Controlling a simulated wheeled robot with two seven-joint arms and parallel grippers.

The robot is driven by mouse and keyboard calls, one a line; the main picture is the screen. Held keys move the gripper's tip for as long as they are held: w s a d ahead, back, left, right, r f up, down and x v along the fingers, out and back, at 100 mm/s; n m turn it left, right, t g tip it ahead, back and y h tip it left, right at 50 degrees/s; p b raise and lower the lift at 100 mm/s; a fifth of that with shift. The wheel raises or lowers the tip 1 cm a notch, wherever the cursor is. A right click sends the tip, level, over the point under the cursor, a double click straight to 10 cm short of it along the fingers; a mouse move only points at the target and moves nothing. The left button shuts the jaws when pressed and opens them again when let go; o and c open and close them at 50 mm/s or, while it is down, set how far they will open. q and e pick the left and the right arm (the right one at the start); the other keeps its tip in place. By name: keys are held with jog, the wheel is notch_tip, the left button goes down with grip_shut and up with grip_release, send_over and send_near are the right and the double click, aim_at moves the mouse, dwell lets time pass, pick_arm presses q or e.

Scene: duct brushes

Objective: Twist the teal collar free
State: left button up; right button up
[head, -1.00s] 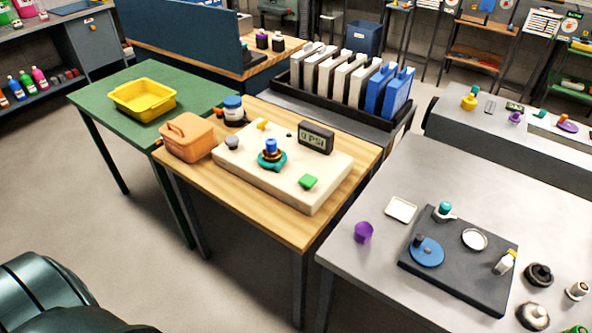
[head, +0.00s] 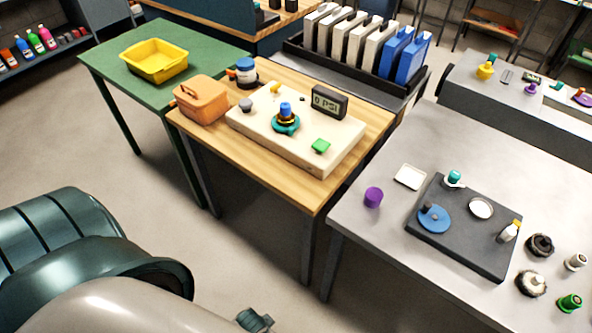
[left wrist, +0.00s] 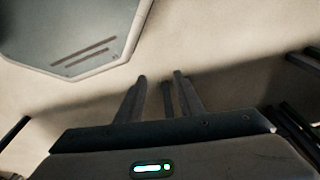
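The teal collar (head: 286,124) sits around the base of a blue-topped fitting (head: 285,109), with a dark and yellow band above it. The fitting stands upright on a cream block (head: 257,137) on the wooden table. My left gripper (left wrist: 160,78) shows in the left wrist view, with its fingers apart and nothing held between them. It points at bare floor, away from the collar. My right gripper is in neither view.
On the cream block are a 0 PSI display (head: 329,102), a green piece (head: 321,146) and a grey knob (head: 246,105). An orange case (head: 203,99) and a blue-lidded jar (head: 246,72) stand to the left. A grey table (head: 375,237) with parts is at right.

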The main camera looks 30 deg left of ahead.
pick_arm(q)
jog(key=w+r+m+t+p, duration=0.1)
jog(key=w+r+p, duration=0.15)
jog(key=r, duration=1.25)
jog(key=w+r+m+p, duration=0.1)
jog(key=w+r, duration=0.3)
jog(key=r, duration=1.1)
jog(key=w+a+r+m+y, duration=0.1)
jog(key=w+r+m+y, duration=0.1)
jog(key=w+m, duration=0.3)
jog(key=w+a+r+m+t+y, duration=0.1)
jog(key=w+r+m+y, duration=0.2)
jog(key=w, duration=0.8)
jog(key=w+a+r+m+t+y, duration=0.1)
jog(key=w+a+r+m+y, duration=0.1)
jog(key=w+m, duration=0.5)
jog(key=shift+w+a+r+y, duration=0.1)
jog(key=shift+w+r+y, duration=0.25)
jog(key=shift+w+y, duration=0.15)
jog(key=shift+w+r+y, duration=0.3)
jog(key=shift+w+y, duration=0.1)
jog(key=shift+w, duration=0.15)
jog(key=w+a+r+m+t+y, duration=0.1)
jog(key=w+r+m+y, duration=0.2)
jog(key=w+r, duration=0.3)
jog(key=shift+w+r+m, duration=0.3)
jog(key=shift+r+m, duration=0.1)
jog(key=shift+m, duration=0.4)
jog(key=shift+a, duration=0.2)
